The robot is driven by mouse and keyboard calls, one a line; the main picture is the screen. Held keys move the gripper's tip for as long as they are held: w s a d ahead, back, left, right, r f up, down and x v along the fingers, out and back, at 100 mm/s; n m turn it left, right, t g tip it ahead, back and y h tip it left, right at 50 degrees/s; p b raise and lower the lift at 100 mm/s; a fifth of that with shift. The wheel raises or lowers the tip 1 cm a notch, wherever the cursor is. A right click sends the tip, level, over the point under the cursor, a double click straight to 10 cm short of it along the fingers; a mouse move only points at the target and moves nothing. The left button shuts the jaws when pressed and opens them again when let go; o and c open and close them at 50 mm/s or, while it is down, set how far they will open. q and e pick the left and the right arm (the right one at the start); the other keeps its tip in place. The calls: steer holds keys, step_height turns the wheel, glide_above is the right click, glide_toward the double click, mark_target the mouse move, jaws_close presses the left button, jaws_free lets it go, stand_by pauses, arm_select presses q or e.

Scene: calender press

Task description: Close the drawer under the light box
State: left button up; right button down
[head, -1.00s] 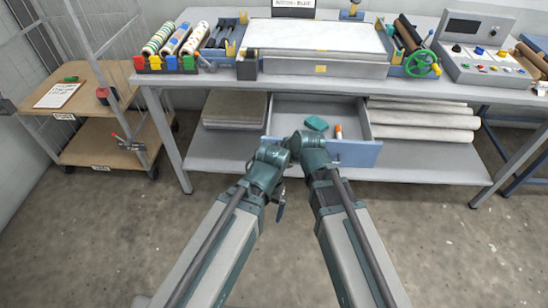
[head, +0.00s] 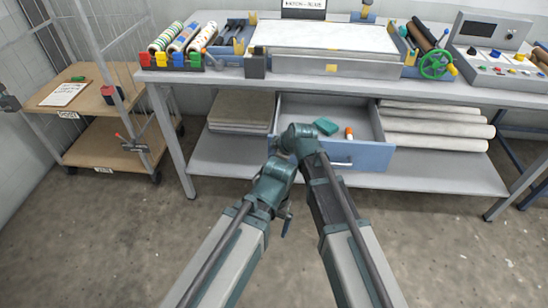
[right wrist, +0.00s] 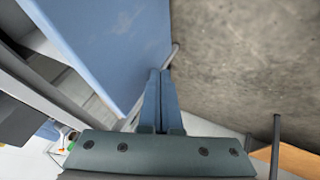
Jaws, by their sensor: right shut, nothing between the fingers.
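The drawer (head: 362,155) under the light box (head: 320,62) stands open, its blue front pulled out past the shelf. A pale handle (head: 340,164) shows on its front. In the head view my arms hide the left part of the drawer front. My left gripper's fingers cannot be seen.
The table (head: 300,83) carries a control box (head: 490,50), a green handwheel (head: 436,63) and several rollers. Stacked sheets (head: 240,110) lie left of the drawer, and pale rolls (head: 435,125) lie right. A wooden cart (head: 110,150) stands left. The floor in front is clear.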

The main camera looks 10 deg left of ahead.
steer(key=w, duration=2.5)
steer(key=shift+w, duration=0.4)
steer(key=shift+w+r, duration=0.1)
steer(key=shift+w, duration=0.3)
steer(key=s, duration=0.4)
steer(key=shift+s, duration=0.25)
arm_select(q)
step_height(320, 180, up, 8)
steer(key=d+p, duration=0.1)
steer(key=p, duration=0.7)
arm_select(e)
steer(key=v, duration=1)
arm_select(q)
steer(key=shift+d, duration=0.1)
arm_select(e)
steer(key=shift+s, duration=0.1)
